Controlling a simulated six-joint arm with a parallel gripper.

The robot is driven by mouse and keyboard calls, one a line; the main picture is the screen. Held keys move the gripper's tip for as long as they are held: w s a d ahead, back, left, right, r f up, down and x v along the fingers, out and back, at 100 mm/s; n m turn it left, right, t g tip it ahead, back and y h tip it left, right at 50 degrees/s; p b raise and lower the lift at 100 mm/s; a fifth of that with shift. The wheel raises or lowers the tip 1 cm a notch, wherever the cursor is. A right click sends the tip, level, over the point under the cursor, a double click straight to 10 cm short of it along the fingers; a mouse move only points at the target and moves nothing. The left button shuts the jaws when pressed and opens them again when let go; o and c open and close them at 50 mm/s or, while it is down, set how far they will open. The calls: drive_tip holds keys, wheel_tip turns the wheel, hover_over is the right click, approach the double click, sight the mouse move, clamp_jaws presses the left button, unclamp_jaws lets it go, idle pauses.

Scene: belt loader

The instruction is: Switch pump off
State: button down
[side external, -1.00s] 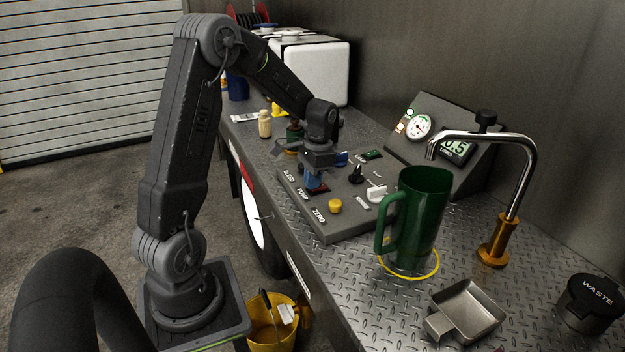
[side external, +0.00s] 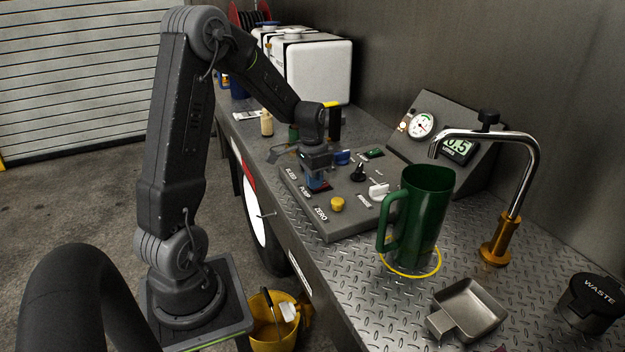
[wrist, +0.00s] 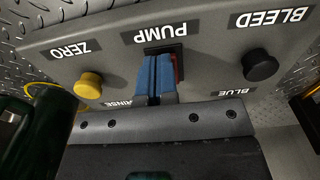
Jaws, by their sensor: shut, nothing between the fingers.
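The pump switch (wrist: 179,66) is a red rocker in a dark housing under the PUMP label on the grey control panel (side external: 345,220). In the wrist view most of it is hidden behind my blue fingertips. My gripper (wrist: 157,68) is shut, its fingers together and empty, with the tips over the switch housing. In the side view my gripper (side external: 314,184) points down at the switch at the panel's front edge. I cannot tell whether the tips press on the rocker or which way it is tipped.
Beside the switch are a yellow ZERO button (wrist: 88,85) and a black BLEED knob (wrist: 261,65). A green jug (side external: 424,215) stands under the spout (side external: 520,155), right of the panel. A metal tray (side external: 468,308) and a waste bin (side external: 592,303) are farther right.

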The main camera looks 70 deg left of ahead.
drive_tip(key=shift+w+d+f, duration=0.1)
drive_tip(key=shift+w+d, duration=0.05)
drive_tip(key=shift+w, duration=0.35)
drive_tip(key=shift+r, duration=0.5)
wheel_tip(320, 180, up, 13)
drive_tip(key=shift+s+r, duration=0.15)
drive_tip(key=shift+s, duration=0.3)
drive_tip(key=s+d+r+t, duration=0.1)
drive_tip(key=s+d+r, duration=0.1)
drive_tip(key=d, duration=0.5)
drive_tip(key=s+d+r+t, duration=0.1)
drive_tip(key=s+d, duration=0.1)
drive_tip(key=d, duration=0.5)
drive_tip(key=s+d+f+t, duration=0.2)
drive_tip(key=s+d+t, duration=0.1)
drive_tip(key=s+d, duration=0.6)
drive_tip(key=shift+s+d, duration=0.25)
drive_tip(key=shift+d, duration=0.1)
